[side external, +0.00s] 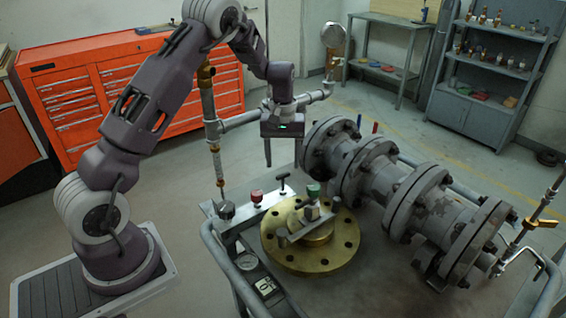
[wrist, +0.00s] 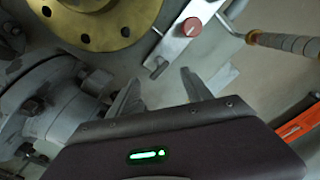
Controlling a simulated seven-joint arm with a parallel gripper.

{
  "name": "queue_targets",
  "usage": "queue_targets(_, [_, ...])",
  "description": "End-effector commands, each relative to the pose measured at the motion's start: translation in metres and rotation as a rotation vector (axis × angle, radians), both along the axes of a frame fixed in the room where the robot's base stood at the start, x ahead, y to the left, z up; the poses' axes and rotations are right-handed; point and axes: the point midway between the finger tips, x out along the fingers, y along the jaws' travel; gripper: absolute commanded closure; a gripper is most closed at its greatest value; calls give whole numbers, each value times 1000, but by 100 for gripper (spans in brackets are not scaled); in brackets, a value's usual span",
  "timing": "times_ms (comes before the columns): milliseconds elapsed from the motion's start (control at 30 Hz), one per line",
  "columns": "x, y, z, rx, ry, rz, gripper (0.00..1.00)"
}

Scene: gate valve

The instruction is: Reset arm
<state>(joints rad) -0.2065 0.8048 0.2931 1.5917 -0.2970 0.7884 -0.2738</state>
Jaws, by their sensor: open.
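My gripper (side external: 282,150) is in the air above the back part of the cart, behind the brass flange (side external: 325,250) in the side view. Its fingers point down, apart and empty. In the wrist view my gripper (wrist: 163,82) shows two separated fingertips with nothing between them. The brass flange (wrist: 122,40) is at the top there, apart from the fingers. A metal bar (wrist: 190,35) with a red knob (wrist: 191,27) lies just beyond the fingertips. In the side view the red knob (side external: 256,196) and a green knob (side external: 313,190) stand near the flange.
A large flanged grey pipe (side external: 400,195) lies to the right of the brass flange. A vertical pipe (side external: 212,130) with a side branch stands behind and left of my gripper. An orange tool cabinet (side external: 75,100) and a shelf (side external: 490,70) stand farther back.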

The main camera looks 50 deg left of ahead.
Motion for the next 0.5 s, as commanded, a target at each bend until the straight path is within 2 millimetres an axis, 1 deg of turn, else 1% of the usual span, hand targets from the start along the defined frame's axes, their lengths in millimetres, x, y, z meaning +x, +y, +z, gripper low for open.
queue_targets(67, [-1,-4,9,-2,-11,-11,42])
queue_targets(133, [-5,-17,37,-9,-43,-46,42])
queue_targets(167, [-9,-26,54,-11,-62,-74,42])
queue_targets(200, [-18,-41,81,-15,-95,-119,42])
queue_targets(267, [-39,-66,122,-18,-146,-202,42])
queue_targets(300, [-57,-83,147,-17,-178,-261,42])
queue_targets(367, [-89,-107,179,-7,-229,-356,42])
queue_targets(400, [-113,-121,197,5,-263,-423,42])
queue_targets(467, [-153,-141,216,32,-311,-526,42])
queue_targets(500, [-179,-151,224,55,-340,-593,42])
